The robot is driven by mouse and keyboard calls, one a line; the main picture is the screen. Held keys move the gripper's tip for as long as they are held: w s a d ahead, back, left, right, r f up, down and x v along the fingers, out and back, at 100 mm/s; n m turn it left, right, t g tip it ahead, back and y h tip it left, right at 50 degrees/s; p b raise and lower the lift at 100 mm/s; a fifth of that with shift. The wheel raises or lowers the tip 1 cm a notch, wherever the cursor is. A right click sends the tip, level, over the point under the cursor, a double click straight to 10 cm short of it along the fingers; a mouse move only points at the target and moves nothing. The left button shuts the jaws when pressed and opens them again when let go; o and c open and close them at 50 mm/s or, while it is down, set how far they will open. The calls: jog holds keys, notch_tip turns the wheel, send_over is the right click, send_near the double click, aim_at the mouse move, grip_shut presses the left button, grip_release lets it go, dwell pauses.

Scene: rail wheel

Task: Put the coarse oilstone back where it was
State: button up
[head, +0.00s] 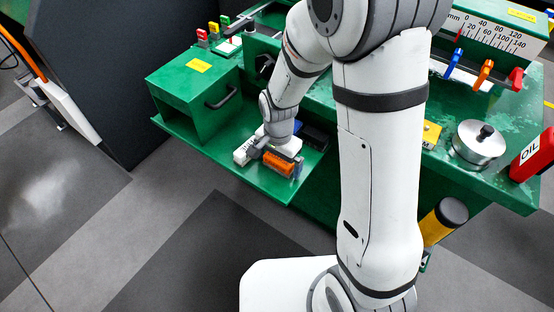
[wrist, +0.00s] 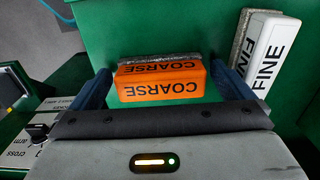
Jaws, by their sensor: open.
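The coarse oilstone (wrist: 161,88) is an orange block marked COARSE with a grey speckled layer. It lies on the green surface, and its orange side also shows in the head view (head: 279,163). My gripper (wrist: 160,70) is open, with one blue finger on each side of the stone. In the head view my gripper (head: 272,148) is low over the bench's left shelf and partly hides the stone.
A white oilstone marked FINE (wrist: 257,55) lies just right of the coarse one in the wrist view. A dark box (head: 314,137) sits behind my gripper. A green drawer box (head: 200,83) stands to the left on the shelf (head: 200,147). Bare shelf lies before it.

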aim_at(278, 159)
notch_tip(278, 159, up, 12)
jog(key=p, duration=0.1)
jog(key=s+d+r+n+t, duration=0.2)
jog(key=s+d+r+n, duration=0.5)
jog(key=s+d, duration=0.4)
jog(key=shift+s+d+r+n, duration=0.3)
jog(key=shift+s+d+r, duration=0.15)
jog(key=shift+r, duration=0.3)
notch_tip(278, 159, up, 6)
jog(key=p, duration=0.6)
jog(key=shift+s+r+t, duration=0.2)
jog(key=shift+t, duration=0.1)
